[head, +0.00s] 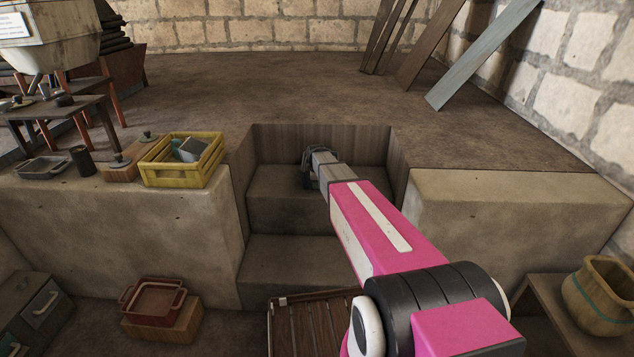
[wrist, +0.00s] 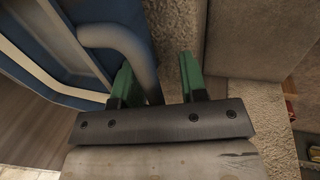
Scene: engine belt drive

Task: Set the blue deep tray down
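The blue deep tray (wrist: 35,35) fills the left of the wrist view, with a grey curved handle (wrist: 110,35) on its near side. My gripper (wrist: 158,80) has its two green fingers spread apart. The handle passes between them, close against the left finger, with a clear gap to the right finger, so it is not clamped.
Stone steps (head: 285,205) sit in a recess walled on three sides. The ledge at left holds a yellow crate (head: 165,180) and small items. A red tray (head: 155,302) rests on a wooden block below. A slatted wooden piece (head: 312,325) lies at the foot of the steps.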

